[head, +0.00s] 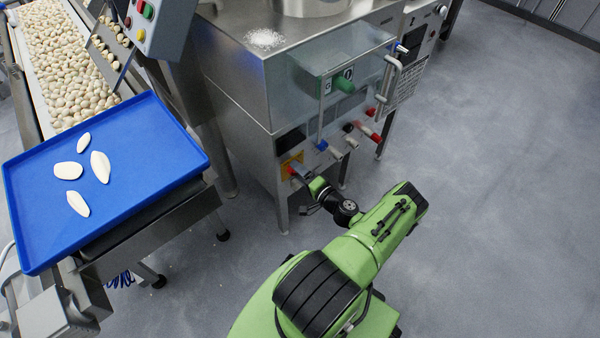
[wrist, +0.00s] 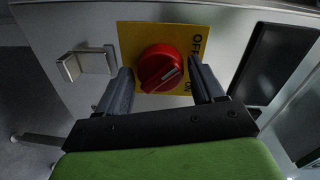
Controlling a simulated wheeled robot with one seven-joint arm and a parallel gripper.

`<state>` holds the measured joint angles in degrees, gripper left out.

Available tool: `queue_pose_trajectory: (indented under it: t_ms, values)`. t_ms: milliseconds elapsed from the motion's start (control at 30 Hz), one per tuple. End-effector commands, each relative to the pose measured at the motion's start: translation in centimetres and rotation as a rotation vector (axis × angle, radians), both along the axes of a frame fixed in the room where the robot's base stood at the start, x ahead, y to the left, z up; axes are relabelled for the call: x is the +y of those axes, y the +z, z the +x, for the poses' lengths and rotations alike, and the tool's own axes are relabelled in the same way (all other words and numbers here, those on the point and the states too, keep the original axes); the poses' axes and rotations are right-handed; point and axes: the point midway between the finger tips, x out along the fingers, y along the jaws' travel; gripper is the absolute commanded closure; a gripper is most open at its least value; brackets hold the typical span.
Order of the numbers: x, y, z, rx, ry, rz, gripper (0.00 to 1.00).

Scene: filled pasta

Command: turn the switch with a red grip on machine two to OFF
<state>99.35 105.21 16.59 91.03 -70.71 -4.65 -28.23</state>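The switch with a red grip (wrist: 161,68) sits on a yellow plate (wrist: 128,38) on a steel machine front. OFF is printed sideways at the plate's upper right and ON lower right. My gripper (wrist: 160,76) is open, with one finger on each side of the red grip. Narrow gaps seem to show, and contact is unclear. In the head view, my gripper (head: 305,180) is at the yellow plate (head: 290,163) low on the steel machine (head: 240,110), mostly hiding the switch.
A metal bracket (wrist: 84,64) juts out left of the plate, and a dark panel (wrist: 275,60) lies right. Blue, white and red handles (head: 368,133) project from the machine nearby. A blue tray (head: 140,150) stands left. The floor at right is clear.

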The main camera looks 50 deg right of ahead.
Motion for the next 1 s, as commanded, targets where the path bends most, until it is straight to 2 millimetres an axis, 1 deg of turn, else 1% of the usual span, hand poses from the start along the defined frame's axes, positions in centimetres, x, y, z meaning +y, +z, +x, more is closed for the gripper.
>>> queue_pose_trajectory:
  t_ms: [33,67,100,333,433,467,567,800,900,1000]
  values:
    - [0.0,0.0,0.0,-0.001,0.0,0.001,0.24]
    - [0.0,0.0,0.0,-0.001,0.0,0.001,0.2]
    - [0.0,0.0,0.0,-0.001,0.0,0.001,0.19]
    - [0.0,0.1,0.0,-0.002,0.0,0.002,0.19]
    - [0.2,0.2,-0.9,-0.001,-0.002,0.004,0.19]
    - [0.2,0.2,-1.4,-0.001,-0.002,0.004,0.19]
    - [0.8,0.5,-3.9,-0.001,-0.004,0.005,0.19]
    - [2.3,0.9,-10.6,-0.001,-0.005,0.004,0.19]
    - [2.9,1.0,-12.9,-0.001,-0.004,0.002,0.19]
    - [3.2,1.1,-14.5,-0.001,-0.003,0.002,0.19]
